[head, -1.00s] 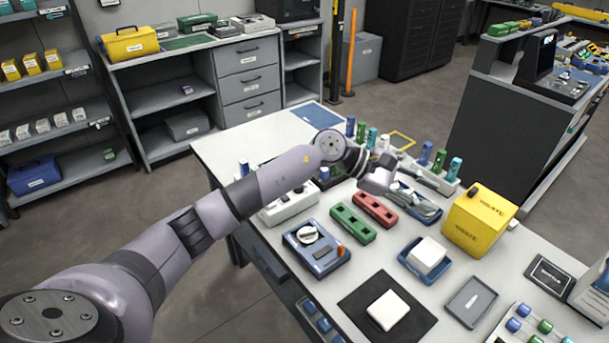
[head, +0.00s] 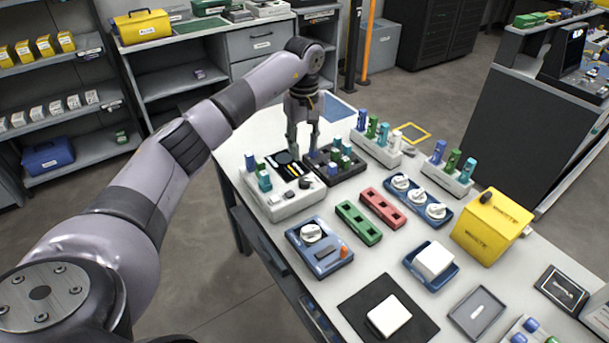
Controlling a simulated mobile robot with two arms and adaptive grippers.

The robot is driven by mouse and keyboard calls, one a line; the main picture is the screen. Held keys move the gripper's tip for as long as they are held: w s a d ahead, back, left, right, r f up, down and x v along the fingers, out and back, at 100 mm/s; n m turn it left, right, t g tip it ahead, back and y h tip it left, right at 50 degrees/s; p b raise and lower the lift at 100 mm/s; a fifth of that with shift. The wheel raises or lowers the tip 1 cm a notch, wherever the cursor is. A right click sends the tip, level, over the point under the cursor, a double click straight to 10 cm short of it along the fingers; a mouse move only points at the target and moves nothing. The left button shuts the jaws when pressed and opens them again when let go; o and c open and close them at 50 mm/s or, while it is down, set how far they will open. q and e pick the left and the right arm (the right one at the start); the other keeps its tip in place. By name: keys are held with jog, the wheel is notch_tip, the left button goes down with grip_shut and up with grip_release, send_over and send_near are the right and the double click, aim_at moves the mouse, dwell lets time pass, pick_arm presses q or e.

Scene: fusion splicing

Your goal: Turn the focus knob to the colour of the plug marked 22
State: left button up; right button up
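My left gripper (head: 303,146) points down at the back of the table, between a white device (head: 292,206) and a dark block (head: 347,173). Its two fingers stand apart, with nothing visible between them. The white device and the dark block hold blue, green and teal plugs. More such plugs stand in two white racks (head: 382,151) (head: 452,181). A blue panel (head: 427,219) carries three white knobs (head: 400,182). A blue box (head: 331,262) has one white knob (head: 311,233) and an orange button. Plug numbers and knob labels are too small to read. My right gripper is out of view.
A green holder (head: 358,223) and a red holder (head: 382,208) lie mid-table. A yellow box (head: 488,229) stands at the right. A white block (head: 434,260) sits in a blue tray, another (head: 388,315) on a black mat. A grey tray (head: 477,313) looks empty.

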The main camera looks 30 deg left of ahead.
aim_at(304, 180)
pick_arm(q)
notch_tip(304, 180, down, 11)
jog(key=shift+f+p, duration=0.15)
jog(key=shift+p, duration=0.55)
jog(key=shift+c, duration=0.2)
grip_shut()
